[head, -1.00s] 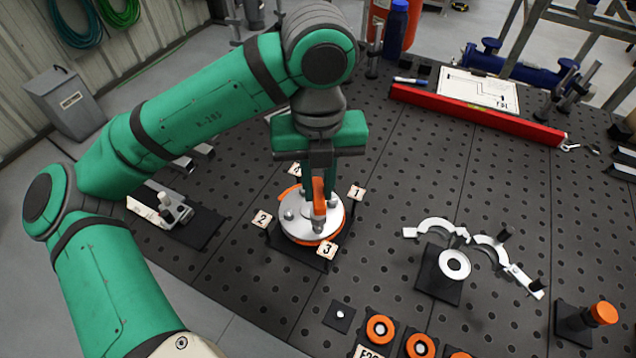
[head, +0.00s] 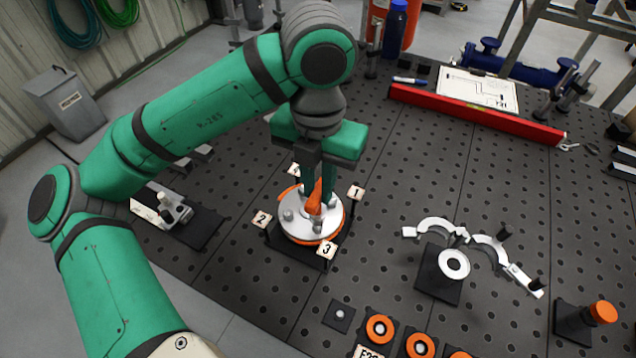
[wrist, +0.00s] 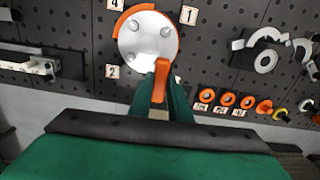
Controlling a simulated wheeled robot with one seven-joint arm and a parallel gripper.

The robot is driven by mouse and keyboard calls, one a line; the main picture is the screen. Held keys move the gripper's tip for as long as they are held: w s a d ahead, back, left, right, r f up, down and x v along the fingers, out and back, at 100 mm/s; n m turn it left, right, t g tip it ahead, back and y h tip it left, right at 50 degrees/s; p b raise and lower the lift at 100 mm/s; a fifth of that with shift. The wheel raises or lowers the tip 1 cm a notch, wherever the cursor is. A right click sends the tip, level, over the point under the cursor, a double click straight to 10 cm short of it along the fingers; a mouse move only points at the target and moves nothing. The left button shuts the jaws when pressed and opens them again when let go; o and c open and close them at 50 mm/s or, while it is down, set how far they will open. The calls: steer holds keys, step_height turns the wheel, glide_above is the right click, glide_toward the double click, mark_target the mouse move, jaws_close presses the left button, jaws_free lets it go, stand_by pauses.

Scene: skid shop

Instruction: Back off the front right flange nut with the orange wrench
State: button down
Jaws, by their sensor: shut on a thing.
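My gripper (head: 316,192) is over the round silver flange (head: 296,231) and is shut on the orange wrench (head: 314,203). In the wrist view the wrench (wrist: 161,72) stands between my fingers, and its far end overlaps the flange's edge (wrist: 148,45). Several flange nuts show on the flange, one at its left (head: 288,215) in the head view. The nut by tag 3 (head: 327,250) is partly hidden, and I cannot tell whether the wrench is seated on it. An orange ring lies under the flange's rim.
Number tags 1 (head: 357,192) and 2 (head: 262,219) stand around the flange. Orange rings (head: 380,328) line the front edge. A red level (head: 475,114) lies behind. The table between flange and clamp is clear.

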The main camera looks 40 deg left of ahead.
steer(key=shift+f, duration=1.75)
stand_by(1.2)
steer(key=shift+n, duration=3.4)
